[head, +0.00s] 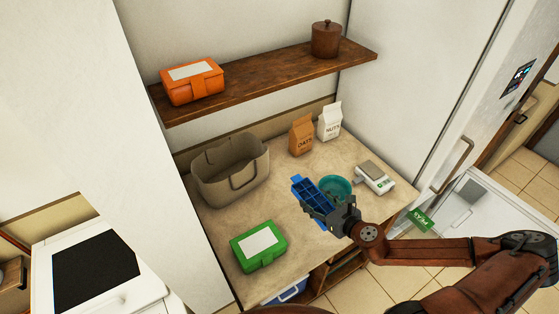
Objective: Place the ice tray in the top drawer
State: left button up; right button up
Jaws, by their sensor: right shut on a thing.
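The blue ice tray (309,190) is held above the counter, its divided cells facing up. My right gripper (330,210) is shut on the tray's near end. The gripper hides part of that end. At the right, a white pulled-out drawer (492,228) shows below the tall white fridge front. A green peas bag (420,220) lies at its left side, and a grey item shows farther back. I cannot tell whether this is the top drawer. My left gripper is not in view.
On the counter (310,255) are a beige basket (230,172), a green box (258,246), a teal bowl (337,187), a scale (375,177), and oats (301,135) and nuts (330,121) bags. A wooden shelf (270,76) holds an orange box (192,81) and brown canister (326,39).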

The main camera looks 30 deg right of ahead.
jog(key=shift+s, duration=0.1)
jog(key=shift+m+h, duration=0.6)
jog(key=s+a, duration=0.1)
jog(key=a, duration=0.4)
jog(key=s+a, duration=0.2)
jog(key=a, duration=0.4)
jog(key=s+a, duration=0.1)
jog(key=a, duration=0.4)
jog(key=shift+s+a+f, duration=0.3)
jog(key=shift+s+f, duration=0.05)
jog(key=shift+s, duration=0.05)
jog(key=shift+s+a+r, duration=0.15)
jog(key=shift+a+r, duration=0.05)
jog(key=shift+a, duration=0.25)
